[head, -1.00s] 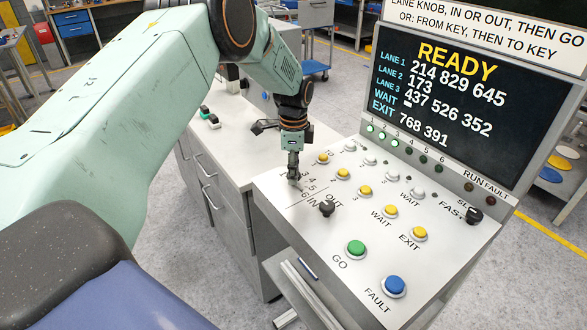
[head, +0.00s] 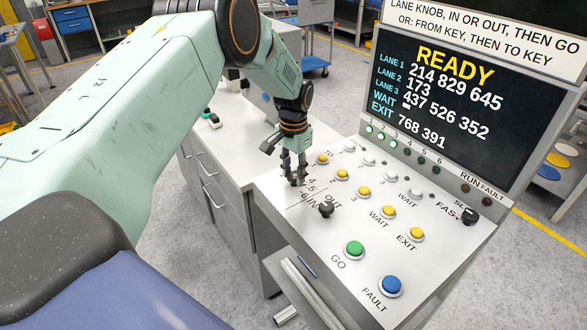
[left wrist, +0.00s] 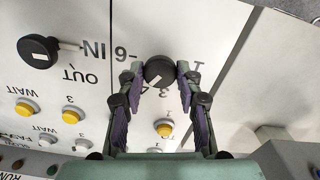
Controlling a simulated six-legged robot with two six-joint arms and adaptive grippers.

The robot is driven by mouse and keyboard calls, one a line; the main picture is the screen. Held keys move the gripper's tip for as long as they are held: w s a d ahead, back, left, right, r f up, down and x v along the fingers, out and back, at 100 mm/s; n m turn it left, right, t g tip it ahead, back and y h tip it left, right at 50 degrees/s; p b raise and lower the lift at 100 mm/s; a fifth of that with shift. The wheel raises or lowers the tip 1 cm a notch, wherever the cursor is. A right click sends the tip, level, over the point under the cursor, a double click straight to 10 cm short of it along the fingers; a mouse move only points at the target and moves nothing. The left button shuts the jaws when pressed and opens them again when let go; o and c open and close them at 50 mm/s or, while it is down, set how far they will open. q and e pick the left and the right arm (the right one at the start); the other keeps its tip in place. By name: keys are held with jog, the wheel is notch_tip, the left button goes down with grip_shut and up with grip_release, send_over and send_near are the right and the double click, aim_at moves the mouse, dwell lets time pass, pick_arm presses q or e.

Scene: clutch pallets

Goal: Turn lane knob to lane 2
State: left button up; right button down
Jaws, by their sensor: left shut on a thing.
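The lane knob (left wrist: 159,70) is a round black knob on the sloping white panel, between my left fingertips in the left wrist view. My left gripper (head: 297,181) is shut on it, with its fingers pointing down at the panel. In the head view the fingers hide most of the knob; numbers 4, 5 and 6 show just below it. I cannot read clearly which lane the knob's mark faces. The screen (head: 452,95) reads READY and lists lanes 1, 2 and 3. My right gripper is out of view.
The black IN/OUT knob (head: 327,209) sits close to the lane knob. Yellow and white buttons, a green GO button (head: 354,249) and a blue FAULT button (head: 392,286) fill the panel. A black FAST knob (head: 469,214) is at its right. A grey cabinet (head: 216,185) stands left.

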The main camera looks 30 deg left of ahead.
pick_arm(q)
jog(key=n, duration=0.4)
jog(key=shift+s+f+n+p, duration=0.15)
jog(key=shift+n+p, duration=0.15)
jog(key=shift+p, duration=0.05)
jog(key=n, duration=0.3)
jog(key=shift+n+p, duration=0.3)
jog(key=shift+n, duration=0.1)
jog(key=n, duration=0.4)
jog(key=shift+d+p, duration=0.1)
jog(key=shift+p, duration=0.25)
jog(key=n, duration=0.4)
jog(key=shift+n+p, duration=0.3)
jog(key=shift+n, duration=0.2)
jog(key=shift+f, duration=0.1)
jog(key=o, duration=1.2)
jog(key=shift+c, duration=0.2)
